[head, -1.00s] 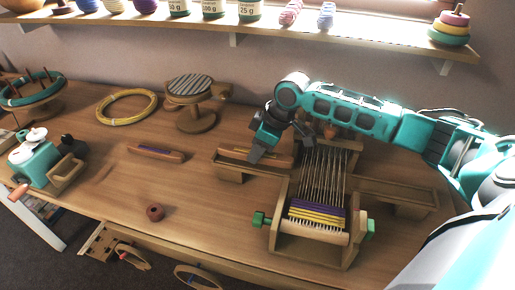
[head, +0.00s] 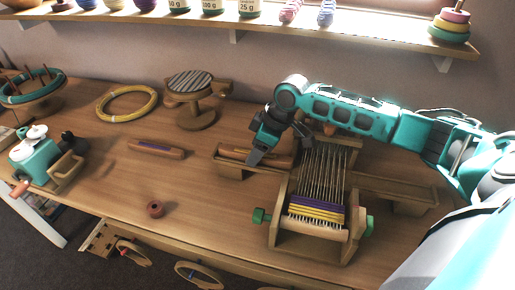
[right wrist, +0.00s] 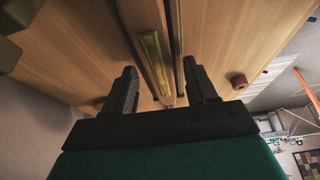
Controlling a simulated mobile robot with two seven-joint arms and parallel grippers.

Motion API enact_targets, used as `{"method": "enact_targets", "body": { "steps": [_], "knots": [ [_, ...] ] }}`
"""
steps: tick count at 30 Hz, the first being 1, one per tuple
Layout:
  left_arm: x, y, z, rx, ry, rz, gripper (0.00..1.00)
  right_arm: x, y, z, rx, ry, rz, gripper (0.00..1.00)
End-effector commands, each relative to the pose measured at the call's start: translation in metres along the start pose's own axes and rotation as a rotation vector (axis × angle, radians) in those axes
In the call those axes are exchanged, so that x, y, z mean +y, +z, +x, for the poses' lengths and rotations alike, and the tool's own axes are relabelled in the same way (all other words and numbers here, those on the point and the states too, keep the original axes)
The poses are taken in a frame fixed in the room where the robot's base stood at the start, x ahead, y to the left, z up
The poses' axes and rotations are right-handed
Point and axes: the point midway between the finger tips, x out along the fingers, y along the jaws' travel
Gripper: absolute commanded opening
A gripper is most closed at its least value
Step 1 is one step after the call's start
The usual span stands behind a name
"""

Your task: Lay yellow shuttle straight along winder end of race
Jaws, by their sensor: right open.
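The yellow shuttle (right wrist: 155,62) is a long wooden piece with yellow thread in its middle. In the right wrist view it lies lengthwise along the wooden race, in line with the gap between my fingers. In the head view its wooden body (head: 232,150) shows on the left race arm (head: 228,166), on the winder side of the loom (head: 318,212), partly hidden by my gripper. My right gripper (head: 262,158) is over that arm; in the right wrist view its two dark fingers (right wrist: 163,95) are apart, with nothing gripped. My left gripper is not in view.
A purple-threaded shuttle (head: 156,149) and a red spool (head: 155,209) lie on the table to the left. The teal winder (head: 38,157) stands at far left. A yellow hoop (head: 127,103) and a striped round stand (head: 194,100) are behind.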

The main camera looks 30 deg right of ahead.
Motion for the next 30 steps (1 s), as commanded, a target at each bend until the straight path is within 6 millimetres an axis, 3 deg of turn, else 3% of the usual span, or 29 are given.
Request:
{"method": "enact_targets", "body": {
  "steps": [5, 19, 24, 30],
  "knots": [
    [0.000, 0.003, 0.003, 0.002, 0.000, 0.000, 0.43, 0.001, -0.005, -0.014, 0.002, 0.003, -0.001, 0.57],
    [-0.001, -0.010, -0.005, 0.002, 0.000, 0.000, 0.43, 0.001, -0.005, -0.113, 0.001, 0.003, 0.000, 0.57],
    [-0.001, -0.011, -0.006, 0.002, 0.000, 0.000, 0.43, 0.001, -0.005, -0.128, 0.001, 0.001, 0.000, 0.57],
    [0.000, -0.010, -0.007, 0.001, 0.000, 0.000, 0.43, 0.000, -0.005, -0.131, 0.001, -0.001, 0.000, 0.57]
  ]
}}
